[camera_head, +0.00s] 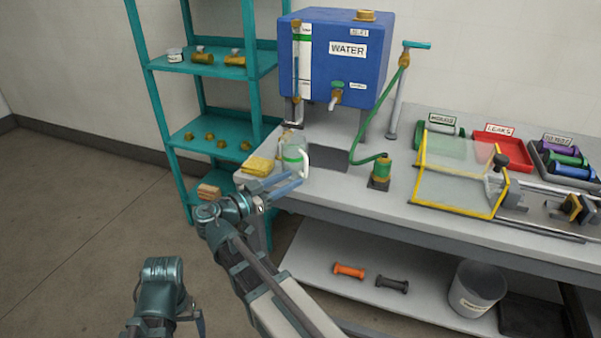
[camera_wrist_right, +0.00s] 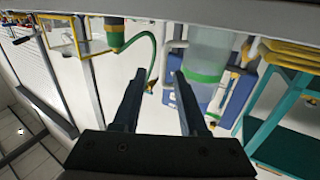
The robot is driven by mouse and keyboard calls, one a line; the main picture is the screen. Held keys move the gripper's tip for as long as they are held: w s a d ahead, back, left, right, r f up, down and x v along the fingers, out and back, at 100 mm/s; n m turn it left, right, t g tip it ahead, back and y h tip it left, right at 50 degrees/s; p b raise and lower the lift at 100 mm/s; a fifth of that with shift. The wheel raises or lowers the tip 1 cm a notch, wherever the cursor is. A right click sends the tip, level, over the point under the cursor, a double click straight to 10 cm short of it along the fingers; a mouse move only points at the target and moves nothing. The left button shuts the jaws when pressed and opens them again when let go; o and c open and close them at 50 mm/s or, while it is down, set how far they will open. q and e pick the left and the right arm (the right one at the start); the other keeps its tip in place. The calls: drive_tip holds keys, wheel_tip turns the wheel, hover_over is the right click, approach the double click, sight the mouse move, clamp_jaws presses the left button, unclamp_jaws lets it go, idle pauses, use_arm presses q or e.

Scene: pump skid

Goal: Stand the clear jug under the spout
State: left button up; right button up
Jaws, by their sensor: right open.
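The clear jug (camera_head: 291,155) stands upright on the bench's left end, with a green band and a white handle (camera_head: 305,160) on its right side. The brass spout (camera_head: 335,98) sticks out low on the blue water tank (camera_head: 349,62), above and to the right of the jug. My right gripper (camera_head: 285,184) is open and empty in front of the jug, near the bench edge. In the right wrist view, which is upside down, the jug (camera_wrist_right: 213,50) is beyond the fingers (camera_wrist_right: 155,73), and the handle shows close to the right finger's tip.
A yellow cloth (camera_head: 258,165) lies left of the jug. A teal shelf (camera_head: 222,70) stands at the left. The bench top just right of the jug is bare.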

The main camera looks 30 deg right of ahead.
sight(305, 164)
drive_tip(key=v, duration=0.7)
drive_tip(key=shift+c, duration=1)
drive_tip(key=n, duration=0.4)
drive_tip(key=shift+w+d+r, duration=0.1)
drive_tip(key=shift+d+r, duration=0.1)
drive_tip(key=shift+c, duration=0.2)
drive_tip(key=w+d+n, duration=0.1)
drive_tip(key=d+n, duration=0.2)
drive_tip(key=n, duration=0.7)
drive_tip(key=d+r+n+p, duration=0.1)
drive_tip(key=d+n, duration=0.3)
drive_tip(key=n, duration=0.7)
drive_tip(key=w+d+n+p, duration=0.1)
drive_tip(key=d+n, duration=0.3)
drive_tip(key=n, duration=0.7)
drive_tip(key=shift+w+r, duration=0.3)
drive_tip(key=shift+r, duration=0.1)
drive_tip(key=x, duration=0.2)
drive_tip(key=f+x, duration=0.1)
drive_tip(key=x, duration=0.1)
drive_tip(key=shift+w+d+b, duration=0.15)
drive_tip(key=shift+d+b, duration=0.05)
drive_tip(key=shift+b, duration=0.1)
drive_tip(key=shift+d, duration=0.4)
